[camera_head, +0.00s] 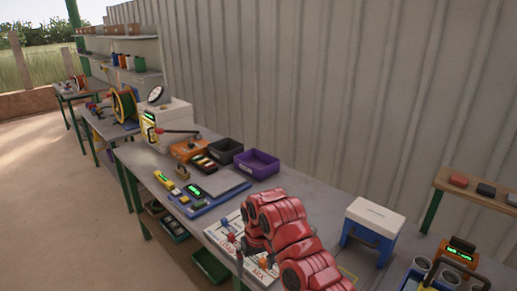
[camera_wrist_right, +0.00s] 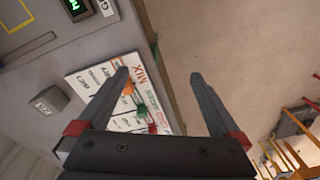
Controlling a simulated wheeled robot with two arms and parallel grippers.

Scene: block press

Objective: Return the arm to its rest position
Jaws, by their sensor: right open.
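My right arm (camera_head: 285,225), red and jointed, reaches over the front of the workbench in the head view. Its gripper is mostly hidden by the arm there. In the right wrist view my right gripper (camera_wrist_right: 158,76) has two dark fingers spread wide with nothing between them. It is open above the bench edge, with a white printed board (camera_wrist_right: 103,93) behind its left finger and bare floor behind its right. Orange and green pieces show on the board near the left finger. The board also shows in the head view (camera_head: 222,236), partly covered by my arm. My left gripper is out of view.
A purple bin (camera_head: 257,163), a black bin (camera_head: 224,150) and an orange bin (camera_head: 186,150) stand along the back of the bench. A white and blue box (camera_head: 374,215) stands right of my arm. A corrugated wall (camera_head: 340,80) rises behind. Open floor (camera_head: 60,190) lies left.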

